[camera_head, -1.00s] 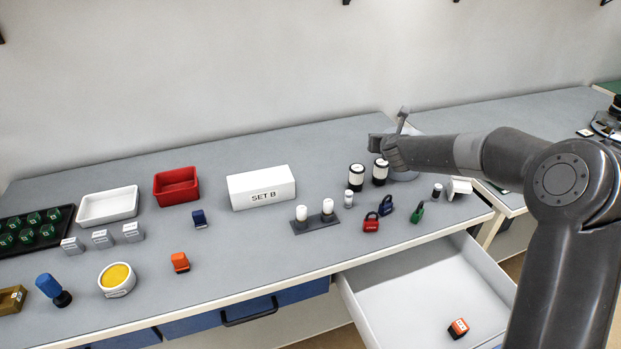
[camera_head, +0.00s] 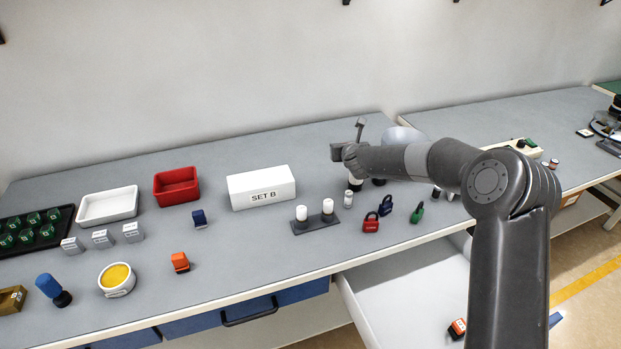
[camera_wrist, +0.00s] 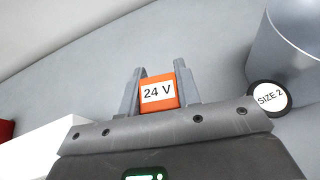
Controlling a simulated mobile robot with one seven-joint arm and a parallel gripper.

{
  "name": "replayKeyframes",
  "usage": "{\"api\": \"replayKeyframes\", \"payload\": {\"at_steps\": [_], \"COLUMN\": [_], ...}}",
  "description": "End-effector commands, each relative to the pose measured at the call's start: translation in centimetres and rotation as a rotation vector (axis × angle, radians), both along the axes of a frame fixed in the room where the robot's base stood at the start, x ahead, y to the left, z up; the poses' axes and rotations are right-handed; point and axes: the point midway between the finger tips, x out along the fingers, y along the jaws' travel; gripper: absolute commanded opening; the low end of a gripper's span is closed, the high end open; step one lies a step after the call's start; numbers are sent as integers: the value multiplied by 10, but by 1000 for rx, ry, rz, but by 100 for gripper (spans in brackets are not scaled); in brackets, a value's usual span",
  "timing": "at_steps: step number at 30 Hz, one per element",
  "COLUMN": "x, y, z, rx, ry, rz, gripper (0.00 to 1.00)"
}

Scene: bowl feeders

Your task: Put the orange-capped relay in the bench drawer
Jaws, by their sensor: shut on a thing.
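My gripper (camera_wrist: 160,88) is shut on an orange-capped relay (camera_wrist: 158,93) with a white "24 V" label, seen between the fingers in the wrist view. In the head view my gripper (camera_head: 343,152) is above the back of the bench, near the black-and-white cylinders; the held relay cannot be made out there. The bench drawer (camera_head: 393,293) is pulled open at the front right, partly hidden by my arm. Another orange-capped block (camera_head: 457,328) lies in it. One more orange block (camera_head: 180,262) stands on the bench, front middle-left.
The SET B box (camera_head: 261,188), red bin (camera_head: 176,187) and white tray (camera_head: 107,206) stand left of my gripper. Padlocks (camera_head: 371,222) and a two-post stand (camera_head: 316,225) lie between it and the drawer. A "SIZE 2" cylinder (camera_wrist: 269,98) is close by in the wrist view.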

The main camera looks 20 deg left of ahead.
Motion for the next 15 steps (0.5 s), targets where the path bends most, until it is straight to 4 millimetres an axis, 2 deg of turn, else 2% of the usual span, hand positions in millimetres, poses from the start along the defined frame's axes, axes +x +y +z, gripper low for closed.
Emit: {"api": "replayKeyframes", "payload": {"at_steps": [5, 8, 15], "x": [0, -2, -6], "y": [2, 12, 60], "z": [-1, -7, -36], "rx": [0, 0, 1], "ry": [0, 1, 2], "rz": [1, 2, 4], "gripper": [8, 8, 8]}}
